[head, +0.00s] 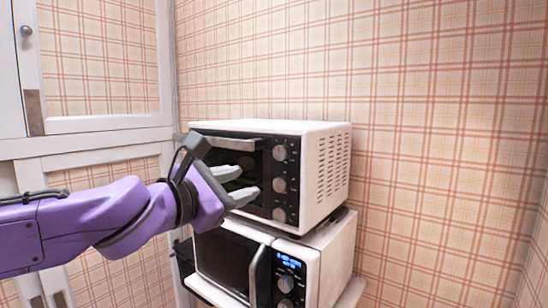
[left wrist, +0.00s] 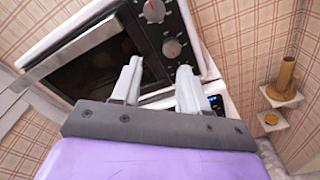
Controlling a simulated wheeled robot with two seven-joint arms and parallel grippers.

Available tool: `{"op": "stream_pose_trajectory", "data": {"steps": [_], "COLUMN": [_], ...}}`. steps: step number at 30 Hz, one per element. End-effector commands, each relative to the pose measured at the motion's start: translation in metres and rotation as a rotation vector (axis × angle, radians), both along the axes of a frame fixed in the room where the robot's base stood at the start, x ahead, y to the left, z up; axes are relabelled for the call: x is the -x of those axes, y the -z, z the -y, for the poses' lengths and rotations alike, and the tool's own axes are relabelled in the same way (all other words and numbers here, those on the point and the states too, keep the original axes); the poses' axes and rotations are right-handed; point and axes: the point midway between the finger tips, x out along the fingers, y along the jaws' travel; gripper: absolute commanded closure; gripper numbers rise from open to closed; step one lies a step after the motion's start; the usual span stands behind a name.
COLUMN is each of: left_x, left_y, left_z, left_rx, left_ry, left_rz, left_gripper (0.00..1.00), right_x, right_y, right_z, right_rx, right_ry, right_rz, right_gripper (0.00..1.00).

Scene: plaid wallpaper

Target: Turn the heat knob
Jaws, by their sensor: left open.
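A white toaster oven (head: 322,165) has a dark front with a column of three grey knobs: top (head: 280,153), middle (head: 280,185) and bottom (head: 279,215). Which one is the heat knob cannot be read. My left gripper (head: 246,182) is open and empty in front of the oven, its fingers pointing right toward the knobs, nearest the middle one. In the left wrist view two knobs show beyond the fingertips, an upper one (left wrist: 153,10) and a lower one (left wrist: 171,48). No finger clearly touches a knob. My right gripper is not in view.
A white microwave (head: 330,262) with a lit blue display stands under the oven. The oven door's handle (head: 222,142) runs along its top left. A white cabinet (head: 80,140) is at the left. Small shelves (left wrist: 282,95) with brown items show at the right in the left wrist view.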

Motion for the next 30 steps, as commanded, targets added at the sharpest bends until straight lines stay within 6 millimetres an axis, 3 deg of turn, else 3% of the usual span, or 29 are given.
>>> {"op": "stream_pose_trajectory", "data": {"steps": [1, 4, 9, 18, 30], "left_x": [0.008, 0.014, -0.007, -0.057, -0.068], "left_y": [-0.026, -0.044, -0.040, -0.044, -0.043], "left_z": [0.000, 0.003, 0.020, 0.056, 0.064], "left_rx": [0.038, 0.073, 0.071, 0.072, 0.072], "left_ry": [0.015, 0.032, 0.034, 0.033, 0.033], "left_rz": [0.020, 0.037, 0.038, 0.036, 0.038], "left_gripper": [0.56, 0.56, 0.56, 0.56, 0.56], "right_x": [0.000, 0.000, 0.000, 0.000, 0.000], "right_y": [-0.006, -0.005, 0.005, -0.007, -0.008], "right_z": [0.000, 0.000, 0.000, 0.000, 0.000], "right_rx": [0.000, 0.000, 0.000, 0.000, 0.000], "right_ry": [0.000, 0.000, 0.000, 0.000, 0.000], "right_rz": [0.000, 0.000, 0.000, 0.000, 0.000], "right_gripper": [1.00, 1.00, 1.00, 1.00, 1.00]}}
